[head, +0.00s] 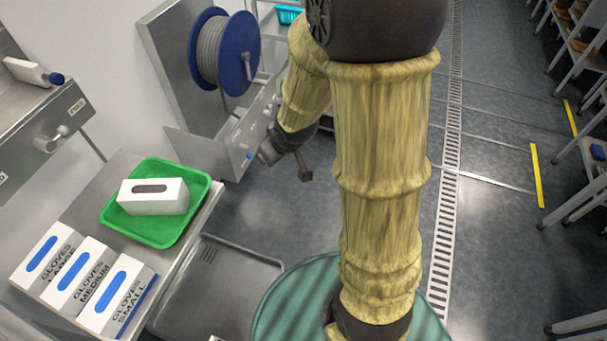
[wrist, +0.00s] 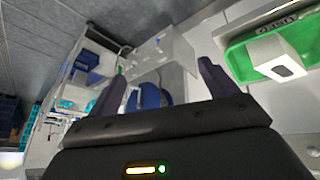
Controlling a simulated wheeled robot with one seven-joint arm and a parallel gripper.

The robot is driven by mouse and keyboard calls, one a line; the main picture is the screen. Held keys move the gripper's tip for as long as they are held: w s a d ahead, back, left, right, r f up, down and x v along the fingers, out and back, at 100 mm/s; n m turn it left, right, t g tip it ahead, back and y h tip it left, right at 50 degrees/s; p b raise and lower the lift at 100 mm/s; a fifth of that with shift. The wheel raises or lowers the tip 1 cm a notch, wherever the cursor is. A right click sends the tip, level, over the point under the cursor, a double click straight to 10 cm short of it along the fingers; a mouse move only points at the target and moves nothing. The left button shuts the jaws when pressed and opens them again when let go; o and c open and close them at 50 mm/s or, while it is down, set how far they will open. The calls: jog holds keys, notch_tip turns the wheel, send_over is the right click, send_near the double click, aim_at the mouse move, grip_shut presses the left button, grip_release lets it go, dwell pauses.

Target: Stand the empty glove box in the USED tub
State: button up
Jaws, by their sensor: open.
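A white box with a dark, empty-looking slot on top (head: 168,206), the empty glove box, lies in a shallow green tray (head: 195,228) on the steel counter. Both also show at the right of the wrist view, the box (wrist: 262,50) inside the tray (wrist: 238,66). My gripper (wrist: 162,80) is open, with nothing between its fingers. In the head view it hangs to the right of the tray, clear of the box.
A blue hose reel (head: 193,50) hangs on the wall behind. A green round thing (head: 285,300) is at the bottom.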

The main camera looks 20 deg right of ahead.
jog(key=s+d+r+m+g, duration=0.2)
jog(key=s+r+m+g, duration=0.1)
jog(key=s, duration=0.8)
jog(key=shift+m+h, duration=0.3)
jog(key=shift+m, duration=0.4)
